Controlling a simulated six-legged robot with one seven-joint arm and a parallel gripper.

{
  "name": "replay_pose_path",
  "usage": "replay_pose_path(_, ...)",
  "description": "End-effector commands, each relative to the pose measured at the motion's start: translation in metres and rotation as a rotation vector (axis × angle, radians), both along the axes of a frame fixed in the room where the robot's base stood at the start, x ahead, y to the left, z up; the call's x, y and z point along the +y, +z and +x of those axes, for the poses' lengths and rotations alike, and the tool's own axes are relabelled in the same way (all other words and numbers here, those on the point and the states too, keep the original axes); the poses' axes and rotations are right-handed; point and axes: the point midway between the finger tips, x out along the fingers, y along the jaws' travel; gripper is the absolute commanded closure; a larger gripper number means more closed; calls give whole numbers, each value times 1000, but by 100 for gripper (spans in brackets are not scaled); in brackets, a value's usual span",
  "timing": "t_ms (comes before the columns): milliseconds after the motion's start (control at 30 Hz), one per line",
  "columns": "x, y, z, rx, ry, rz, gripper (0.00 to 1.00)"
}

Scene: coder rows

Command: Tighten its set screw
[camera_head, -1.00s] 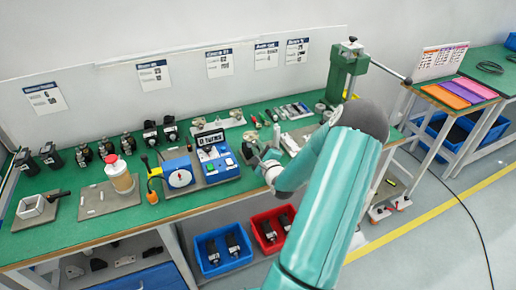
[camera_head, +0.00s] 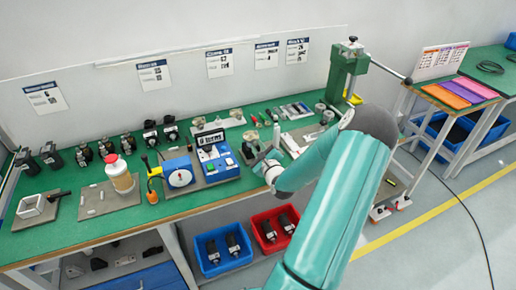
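No set screw can be made out. Several dark coder-like units (camera_head: 150,133) stand along the back of the green bench (camera_head: 140,205). The blue test unit (camera_head: 215,155) with a display sits mid-bench, beside a blue box with a white dial (camera_head: 180,177). Small tools (camera_head: 268,117) lie behind my gripper.
A green press (camera_head: 347,72) stands at the bench's right end. A cup-like container (camera_head: 119,176) stands on a grey mat at left. Blue (camera_head: 211,263) and red (camera_head: 262,246) bins sit below the bench.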

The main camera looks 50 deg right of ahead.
Motion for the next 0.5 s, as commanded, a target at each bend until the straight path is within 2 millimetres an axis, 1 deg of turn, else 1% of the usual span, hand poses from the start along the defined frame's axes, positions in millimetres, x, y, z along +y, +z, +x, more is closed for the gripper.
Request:
replay_pose_path(33,0,-1,-2,2,-1,2,73)
replay_pose_path(100,0,-1,-1,3,-1,2,60)
replay_pose_path(133,0,-1,-1,3,-1,2,59)
replay_pose_path(367,0,-1,-1,1,-1,0,59)
replay_pose_path(500,3,-1,-7,3,-1,1,59)
